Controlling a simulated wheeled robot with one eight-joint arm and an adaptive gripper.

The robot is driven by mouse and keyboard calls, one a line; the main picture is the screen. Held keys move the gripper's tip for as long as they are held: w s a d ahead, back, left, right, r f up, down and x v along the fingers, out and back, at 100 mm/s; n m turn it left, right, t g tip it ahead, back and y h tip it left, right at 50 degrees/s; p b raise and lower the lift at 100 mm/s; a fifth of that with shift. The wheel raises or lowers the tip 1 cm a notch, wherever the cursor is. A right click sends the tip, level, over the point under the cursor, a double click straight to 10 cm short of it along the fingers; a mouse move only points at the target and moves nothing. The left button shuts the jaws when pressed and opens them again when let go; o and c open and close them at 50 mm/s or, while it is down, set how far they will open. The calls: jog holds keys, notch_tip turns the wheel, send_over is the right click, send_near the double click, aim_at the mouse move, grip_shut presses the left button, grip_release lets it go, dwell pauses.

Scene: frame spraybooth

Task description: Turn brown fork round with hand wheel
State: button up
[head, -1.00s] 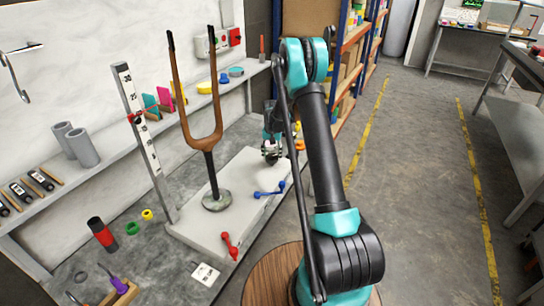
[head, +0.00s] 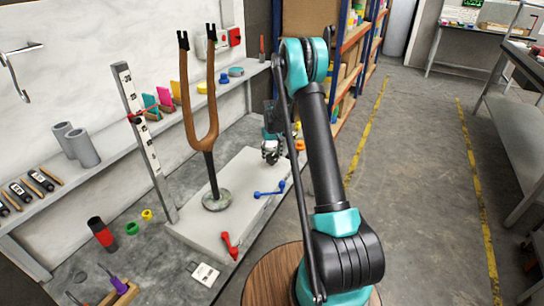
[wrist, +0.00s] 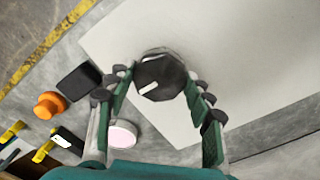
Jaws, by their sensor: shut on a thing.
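The brown fork (head: 207,130) stands upright on a dark stem and round metal foot, on a pale slab (head: 252,172). Its two prongs end in black tips, and the fork is seen partly edge-on. The hand wheel (wrist: 158,72) is a dark knob with a white mark at the slab's edge in the wrist view. My gripper (wrist: 163,84) is shut on the hand wheel, with one finger on each side. In the head view my gripper (head: 271,152) is at the slab's far right end, and the wheel is mostly hidden there.
A striped post (head: 142,130) with a red marker stands left of the fork. An orange knob (wrist: 49,105) and a pale round disc (wrist: 122,134) are near my gripper.

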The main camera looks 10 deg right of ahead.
aim_at(272, 156)
jog(key=o, duration=1.2)
jog(key=shift+c, duration=0.2)
notch_tip(272, 156, up, 12)
jog(key=shift+s+r, duration=0.1)
jog(key=s+d+r+t, duration=0.1)
jog(key=s+r, duration=0.1)
jog(key=s, duration=0.8)
jog(key=s+d+r+m+t, duration=0.1)
jog(key=s+r, duration=0.1)
jog(key=s, duration=0.8)
jog(key=s+d+r+t, duration=0.1)
jog(key=s+d+r, duration=0.15)
jog(key=s, duration=0.75)
jog(key=s+f+t, duration=0.1)
jog(key=s+f, duration=0.2)
jog(key=s, duration=0.8)
jog(key=shift+s+f+m, duration=0.2)
jog(key=shift+f+m, duration=0.2)
